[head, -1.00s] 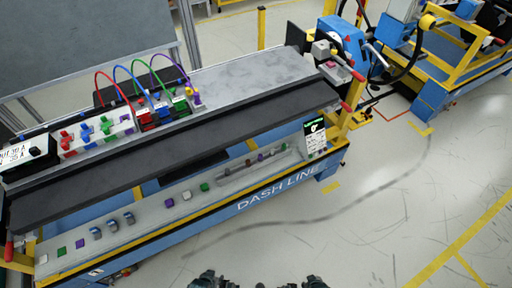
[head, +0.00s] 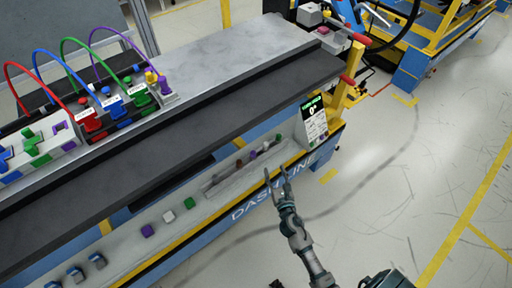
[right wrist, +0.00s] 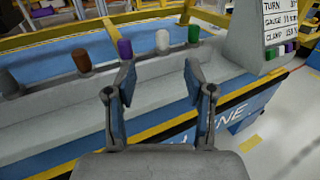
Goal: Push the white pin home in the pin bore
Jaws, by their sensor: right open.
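The white pin (right wrist: 163,40) stands upright in the pin row on the bench's lower ledge, between a purple pin (right wrist: 125,49) and a green pin (right wrist: 193,34). In the head view the white pin (head: 266,148) is small. My right gripper (head: 276,174) is open and empty in front of the row. In the right wrist view its fingers (right wrist: 158,78) are spread, with the white pin beyond the gap, apart from them. I cannot make out which opening is the pin bore. A dark tip at the bottom edge looks like my left gripper (head: 275,284); its jaws cannot be read.
A brown pin (right wrist: 81,60) and a grey pin stand further left in the row. A sign panel (head: 314,120) rises at the ledge's right end. A dark shelf (head: 200,110) overhangs the ledge. Coloured wired blocks (head: 115,105) sit above. Floor on the right is clear.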

